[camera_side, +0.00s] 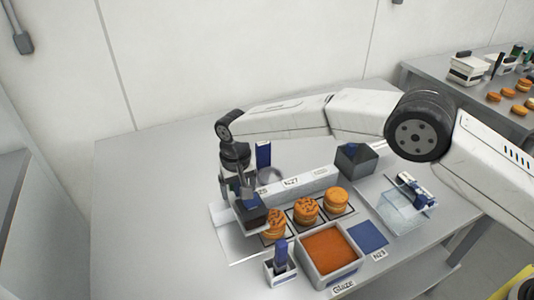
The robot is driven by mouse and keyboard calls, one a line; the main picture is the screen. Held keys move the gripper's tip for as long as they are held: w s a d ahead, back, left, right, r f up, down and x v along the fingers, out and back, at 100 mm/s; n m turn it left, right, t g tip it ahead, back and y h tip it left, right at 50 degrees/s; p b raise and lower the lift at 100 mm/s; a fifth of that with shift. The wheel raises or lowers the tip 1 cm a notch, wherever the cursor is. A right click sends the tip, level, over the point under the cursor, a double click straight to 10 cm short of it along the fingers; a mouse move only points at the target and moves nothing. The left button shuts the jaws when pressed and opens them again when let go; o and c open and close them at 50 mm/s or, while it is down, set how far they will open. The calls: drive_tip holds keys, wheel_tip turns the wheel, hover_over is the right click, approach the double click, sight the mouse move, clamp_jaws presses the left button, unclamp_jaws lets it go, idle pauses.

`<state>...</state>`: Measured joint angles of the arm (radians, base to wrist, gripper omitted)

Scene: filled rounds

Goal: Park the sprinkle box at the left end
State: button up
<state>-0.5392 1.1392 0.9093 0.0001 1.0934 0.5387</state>
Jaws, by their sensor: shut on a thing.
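My gripper (240,196) points down at the left end of the row of filled rounds. It is shut on a small dark box with a pale lower edge (252,219), which I take to be the sprinkle box. The box is over or beside the leftmost round (273,226) and hides part of it. I cannot tell whether it touches the surface below. The gripper hides part of the box.
An orange-filled tray (300,262) labelled Glaze stands in front. A white holder with a blue tool (281,265) is left of it. A blue pad (367,236), clear bin (400,212) and dark grey box (354,160) lie right. A labelled pale rail (310,181) runs behind. The table's left is clear.

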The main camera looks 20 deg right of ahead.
sight(227, 202)
drive_tip(key=shift+a, duration=1.65)
drive_tip(key=o, duration=0.6)
drive_tip(key=shift+r, duration=0.15)
drive_tip(key=shift+r, duration=3.4)
